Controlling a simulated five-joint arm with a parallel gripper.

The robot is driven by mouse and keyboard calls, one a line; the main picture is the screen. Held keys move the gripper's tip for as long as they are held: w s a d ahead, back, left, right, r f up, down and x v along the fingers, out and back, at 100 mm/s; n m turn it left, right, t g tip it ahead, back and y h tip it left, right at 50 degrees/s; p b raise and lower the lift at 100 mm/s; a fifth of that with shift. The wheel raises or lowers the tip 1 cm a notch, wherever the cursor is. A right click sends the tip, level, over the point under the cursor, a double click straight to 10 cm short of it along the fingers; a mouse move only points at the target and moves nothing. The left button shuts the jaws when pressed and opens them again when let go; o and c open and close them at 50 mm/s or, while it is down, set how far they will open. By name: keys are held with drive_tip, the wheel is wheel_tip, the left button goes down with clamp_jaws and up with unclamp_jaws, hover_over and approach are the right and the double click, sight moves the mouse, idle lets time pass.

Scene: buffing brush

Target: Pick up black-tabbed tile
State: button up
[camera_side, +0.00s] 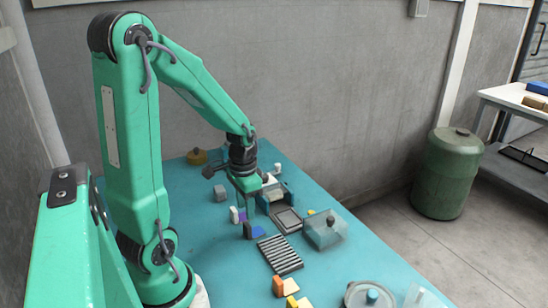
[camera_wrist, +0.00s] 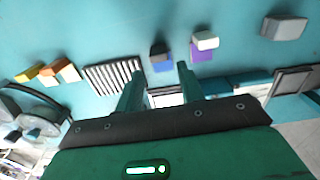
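The black-tabbed tile is a blue tile (camera_side: 257,231) with an upright black tab (camera_side: 247,230), lying flat on the teal table. In the wrist view the blue tile (camera_wrist: 163,66) and its black tab (camera_wrist: 160,50) show just beyond the fingertips, between their lines. My gripper (camera_side: 247,204) is above the table, slightly behind the tile in the side view. In the wrist view my gripper (camera_wrist: 158,72) has its fingers apart with nothing between them. A purple tile (camera_wrist: 203,55) with a white tab (camera_wrist: 205,40) lies close to the right of the blue one.
A slatted rack (camera_side: 280,254) lies nearby, with a shallow dark tray (camera_side: 287,219) behind it and a translucent box (camera_side: 324,231) to the right. An orange-tabbed tile (camera_side: 278,286) is near the front. A grey block (camera_wrist: 284,27) stands apart; table around it is clear.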

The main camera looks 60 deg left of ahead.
sight(248, 224)
drive_tip(key=shift+f, duration=1.25)
drive_tip(key=shift+w+d+f, duration=0.1)
drive_tip(key=shift+d+f, duration=0.05)
drive_tip(key=shift+f, duration=2.45)
drive_tip(key=c, duration=0.7)
